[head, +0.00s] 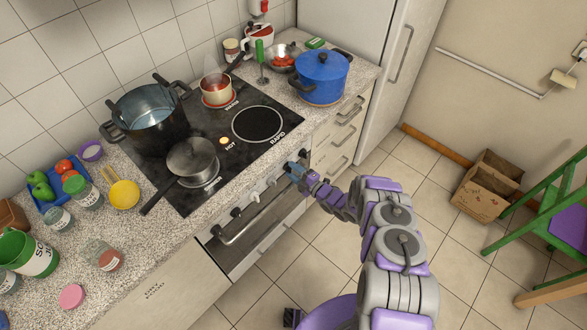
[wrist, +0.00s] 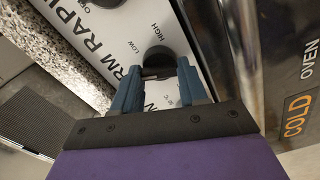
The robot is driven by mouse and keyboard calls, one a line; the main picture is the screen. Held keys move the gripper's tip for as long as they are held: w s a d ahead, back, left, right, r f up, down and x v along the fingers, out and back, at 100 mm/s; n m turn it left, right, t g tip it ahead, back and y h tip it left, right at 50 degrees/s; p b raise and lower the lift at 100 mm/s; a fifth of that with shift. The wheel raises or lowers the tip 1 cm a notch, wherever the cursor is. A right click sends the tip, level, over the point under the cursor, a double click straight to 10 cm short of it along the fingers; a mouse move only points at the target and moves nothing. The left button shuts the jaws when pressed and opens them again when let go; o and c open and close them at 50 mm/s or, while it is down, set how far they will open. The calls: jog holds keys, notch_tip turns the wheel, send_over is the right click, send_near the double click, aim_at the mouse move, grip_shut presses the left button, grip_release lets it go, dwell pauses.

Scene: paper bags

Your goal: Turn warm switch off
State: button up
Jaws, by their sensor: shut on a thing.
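The stove's white control panel (wrist: 120,50) fills the upper left of the wrist view, with "RM RAPID", "LOW" and "HIGH" printed on it. A round black knob (wrist: 158,56) sits there between my fingers. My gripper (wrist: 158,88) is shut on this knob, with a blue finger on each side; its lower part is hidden. In the head view my gripper (head: 297,168) is at the right end of the stove front's knob row. I cannot tell for sure that the held knob is the warm switch. A small steaming red pot (head: 217,93) stands on the warm ring.
The black cooktop (head: 206,140) also holds a large pot (head: 148,120) and a pan (head: 192,160). An orange light glows near "HOT" (head: 224,141). The oven handle (head: 262,213) runs below the knobs. A blue pot (head: 321,78) stands right. Floor is clear between cabinets and cardboard box (head: 487,187).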

jog(key=shift+s+f+n+p, duration=0.1)
jog(key=shift+f+n+p, duration=0.05)
jog(key=shift+n, duration=0.8)
jog(key=shift+s+f+n+p, duration=0.1)
jog(key=shift+f+n+p, duration=0.05)
jog(key=shift+n, duration=0.8)
jog(key=o, duration=0.8)
jog(key=shift+f, duration=0.1)
jog(key=shift+c, duration=0.2)
jog(key=o, duration=0.3)
jog(key=shift+w+r, duration=0.1)
jog(key=shift+r, duration=0.1)
jog(key=p+v, duration=0.1)
jog(key=v, duration=1.6)
jog(key=shift+d+f, duration=0.1)
jog(key=shift+d, duration=0.05)
